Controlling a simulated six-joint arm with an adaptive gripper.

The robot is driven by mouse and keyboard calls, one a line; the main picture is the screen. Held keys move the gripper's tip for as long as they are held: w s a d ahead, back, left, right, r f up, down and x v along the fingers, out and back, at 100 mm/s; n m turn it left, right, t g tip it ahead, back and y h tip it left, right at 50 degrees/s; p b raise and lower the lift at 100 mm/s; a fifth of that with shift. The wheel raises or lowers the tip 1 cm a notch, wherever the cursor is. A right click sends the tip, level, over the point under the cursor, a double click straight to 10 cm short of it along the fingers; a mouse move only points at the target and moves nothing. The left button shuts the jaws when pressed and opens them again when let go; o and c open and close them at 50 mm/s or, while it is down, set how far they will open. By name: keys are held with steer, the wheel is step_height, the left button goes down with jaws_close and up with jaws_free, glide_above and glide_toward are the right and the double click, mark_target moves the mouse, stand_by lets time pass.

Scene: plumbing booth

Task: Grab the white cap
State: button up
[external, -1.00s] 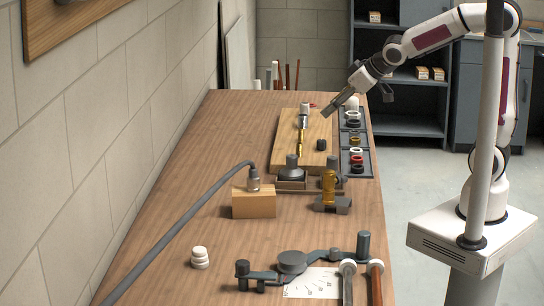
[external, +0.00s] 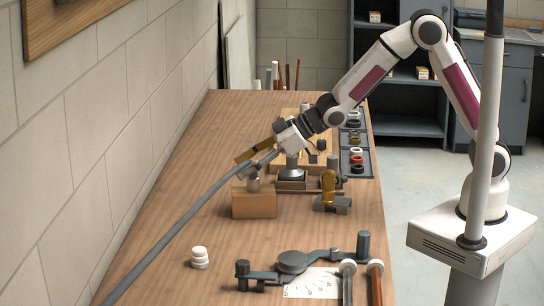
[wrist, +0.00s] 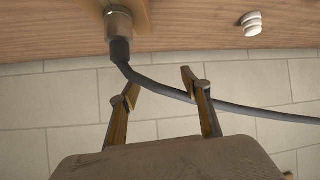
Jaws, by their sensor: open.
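A white stepped cap (external: 199,257) stands upright on the wooden bench, at the lower left of the external view. It also shows at the top right of the wrist view (wrist: 252,23). My gripper (external: 248,164) is open and empty, above the bench near the hose fitting. In the wrist view its two fingers (wrist: 155,90) are spread apart, and the cap lies beyond them to the right, well clear of both. In the external view the cap is nearer the camera and left of my gripper.
A grey hose (external: 175,223) runs from a fitting on a wooden block (external: 254,206) along the bench's left side. A dark lever tool (external: 291,263) lies right of the cap. Bare bench surrounds the cap.

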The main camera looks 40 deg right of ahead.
steer(key=s+a+f+n+g+y, duration=0.2)
steer(key=s+a+f, duration=0.4)
steer(key=a, duration=0.4)
steer(key=n+g+y, duration=0.2)
steer(key=g, duration=0.1)
glide_toward(200, 256)
steer(key=shift+w+a+f, duration=0.2)
steer(key=shift+a+f, duration=0.1)
steer(key=shift+f, duration=0.2)
steer(key=shift+w+a+f, duration=0.2)
steer(key=shift+a+f, duration=0.1)
steer(key=shift+f, duration=0.2)
steer(key=shift+a, duration=0.1)
steer(key=shift+x, duration=1.05)
steer(key=shift+w+a, duration=0.1)
steer(key=shift+w, duration=0.05)
steer(key=shift+a+f, duration=0.1)
steer(key=shift+a, duration=0.05)
steer(key=shift+w+a+f, duration=0.25)
steer(key=shift+w+a, duration=0.05)
steer(key=shift+a, duration=0.4)
steer(key=shift+w+a+f, duration=0.25)
steer(key=shift+w+a, duration=0.05)
steer(key=shift+a, duration=0.35)
steer(key=shift+x, duration=0.95)
